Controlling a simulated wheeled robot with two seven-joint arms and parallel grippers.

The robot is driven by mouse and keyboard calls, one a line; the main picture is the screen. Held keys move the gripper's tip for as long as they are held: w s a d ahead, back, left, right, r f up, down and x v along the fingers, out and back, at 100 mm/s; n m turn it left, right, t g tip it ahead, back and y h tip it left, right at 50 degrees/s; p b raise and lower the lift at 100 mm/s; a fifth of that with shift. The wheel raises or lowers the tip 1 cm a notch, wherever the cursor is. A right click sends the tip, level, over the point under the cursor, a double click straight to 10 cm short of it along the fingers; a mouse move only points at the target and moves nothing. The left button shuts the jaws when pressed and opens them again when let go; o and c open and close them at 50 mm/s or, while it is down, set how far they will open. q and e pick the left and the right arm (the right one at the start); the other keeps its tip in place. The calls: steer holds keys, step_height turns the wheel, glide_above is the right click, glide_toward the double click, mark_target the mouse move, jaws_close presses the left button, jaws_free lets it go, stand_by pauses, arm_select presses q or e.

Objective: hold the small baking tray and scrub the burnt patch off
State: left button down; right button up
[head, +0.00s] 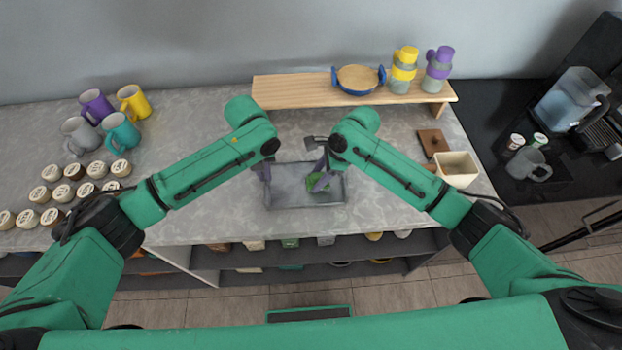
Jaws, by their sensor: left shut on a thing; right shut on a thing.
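The small grey baking tray (290,194) lies on the counter between my arms. My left gripper (264,176) is shut on the tray's left rim. I cannot tell whether the scrubber touches the tray's surface. I cannot make out a burnt patch; the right gripper and scrubber cover part of the tray.
A wooden shelf (295,91) behind bears a blue-handled pan (357,79), a yellow bottle (404,68) and a purple bottle (438,66). Mugs (122,131) and several pods (52,172) stand left. A cream container (457,169) stands right.

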mark_target(298, 186)
steer(key=shift+d+f, duration=0.2)
steer(key=shift+d, duration=0.75)
steer(key=shift+d+f, duration=0.15)
steer(key=shift+d, duration=0.75)
steer(key=shift+a+r, duration=0.1)
steer(key=shift+a, duration=3.7)
steer(key=shift+w+d, duration=0.1)
steer(key=shift+w, duration=0.15)
steer(key=d, duration=0.3)
steer(key=shift+d, duration=2.25)
steer(key=shift+a+r, duration=0.15)
steer(key=shift+a, duration=0.8)
steer(key=shift+a+r, duration=0.1)
steer(key=shift+a, duration=0.85)
steer(key=shift+a+f, duration=0.15)
steer(key=shift+a, duration=1.8)
